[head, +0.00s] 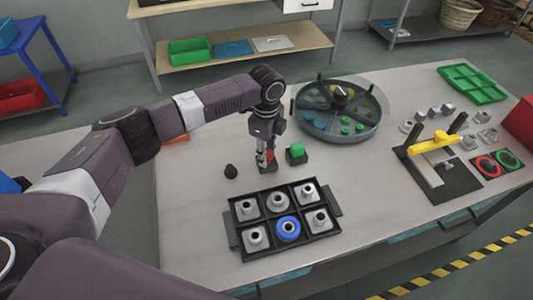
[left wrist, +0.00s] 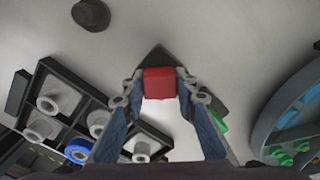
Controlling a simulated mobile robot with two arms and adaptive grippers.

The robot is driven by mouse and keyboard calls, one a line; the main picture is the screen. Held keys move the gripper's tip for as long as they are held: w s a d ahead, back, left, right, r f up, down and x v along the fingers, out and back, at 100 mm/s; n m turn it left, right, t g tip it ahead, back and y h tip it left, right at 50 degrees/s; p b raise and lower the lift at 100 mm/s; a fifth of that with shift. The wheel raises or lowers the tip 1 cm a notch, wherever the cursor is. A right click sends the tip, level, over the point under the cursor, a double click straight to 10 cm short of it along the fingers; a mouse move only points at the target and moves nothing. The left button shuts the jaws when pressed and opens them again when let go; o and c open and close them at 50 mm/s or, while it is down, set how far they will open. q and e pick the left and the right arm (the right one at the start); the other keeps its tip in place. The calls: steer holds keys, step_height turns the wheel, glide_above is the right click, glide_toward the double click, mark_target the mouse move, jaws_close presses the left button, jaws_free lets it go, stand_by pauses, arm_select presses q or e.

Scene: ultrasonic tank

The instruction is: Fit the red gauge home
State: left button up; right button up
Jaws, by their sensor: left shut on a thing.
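The red gauge is a small red block that shows in the left wrist view (left wrist: 158,83) and, partly hidden by the fingers, in the head view (head: 270,158). My left gripper (head: 266,160) is shut on it, with one finger on each side. A dark base (head: 268,170) lies directly under the gauge on the table; its dark corner also shows beyond the gauge in the left wrist view (left wrist: 156,58). I cannot tell whether the gauge is seated in the base or just above it. My right gripper is in neither view.
A green block (head: 297,149) on a dark base stands just right of the gripper. A black knob (head: 231,171) stands to the left. A black tray (head: 236,239) of grey parts and one blue ring lies in front. A round tank (head: 338,132) stands behind right.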

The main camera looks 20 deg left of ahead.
arm_select(q)
steer(key=shift+s+f, duration=0.25)
steer(key=shift+f, duration=0.05)
steer(key=o, duration=1.2)
steer(key=shift+o, duration=0.2)
steer(key=shift+w, duration=0.1)
steer(key=shift+w+r, duration=0.1)
steer(key=shift+r, duration=0.05)
steer(key=shift+r, duration=0.25)
step_height(320, 180, up, 12)
steer(key=shift+f, duration=0.25)
